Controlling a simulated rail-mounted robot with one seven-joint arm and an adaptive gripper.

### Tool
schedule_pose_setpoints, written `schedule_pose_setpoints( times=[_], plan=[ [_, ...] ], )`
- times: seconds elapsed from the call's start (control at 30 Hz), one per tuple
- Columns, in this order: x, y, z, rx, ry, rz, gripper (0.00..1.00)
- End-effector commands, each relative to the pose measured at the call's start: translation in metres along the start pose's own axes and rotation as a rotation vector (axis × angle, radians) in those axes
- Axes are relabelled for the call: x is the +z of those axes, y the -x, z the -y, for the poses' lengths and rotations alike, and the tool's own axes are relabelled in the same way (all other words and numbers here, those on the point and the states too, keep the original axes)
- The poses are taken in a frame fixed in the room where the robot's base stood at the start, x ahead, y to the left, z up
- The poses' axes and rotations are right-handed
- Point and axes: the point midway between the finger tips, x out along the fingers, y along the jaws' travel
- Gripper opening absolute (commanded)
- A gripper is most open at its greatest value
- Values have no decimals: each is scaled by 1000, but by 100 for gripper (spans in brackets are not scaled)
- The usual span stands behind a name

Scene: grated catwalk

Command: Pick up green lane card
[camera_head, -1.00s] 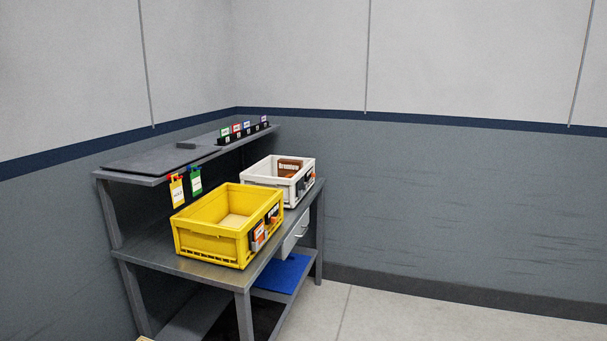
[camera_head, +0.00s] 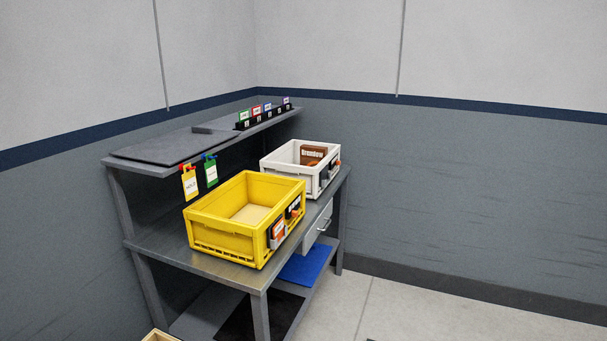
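A small green-topped card (camera_head: 243,116) stands at the left end of a black rack (camera_head: 270,119) on the bench's upper shelf. Red, blue and purple cards stand to its right in the same row. A separate green tag (camera_head: 211,172) hangs below the shelf's front edge, beside a yellow tag (camera_head: 190,184). The print on the small cards is too fine to read. My gripper is not in view.
A yellow crate (camera_head: 225,238) stands on the metal bench top, in front of the hanging tags. A white crate (camera_head: 283,175) holding a brown box (camera_head: 313,155) is behind it. A blue mat (camera_head: 306,265) lies on the lower shelf. Floor (camera_head: 400,312) at right is clear.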

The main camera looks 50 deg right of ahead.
Motion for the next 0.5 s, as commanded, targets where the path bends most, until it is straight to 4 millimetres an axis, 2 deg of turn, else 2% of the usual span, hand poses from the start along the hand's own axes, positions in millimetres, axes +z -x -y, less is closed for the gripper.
schedule_pose_setpoints(
  times=[0.27, 0.5],
  plan=[
    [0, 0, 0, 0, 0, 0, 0],
    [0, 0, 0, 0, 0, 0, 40]
  ],
)
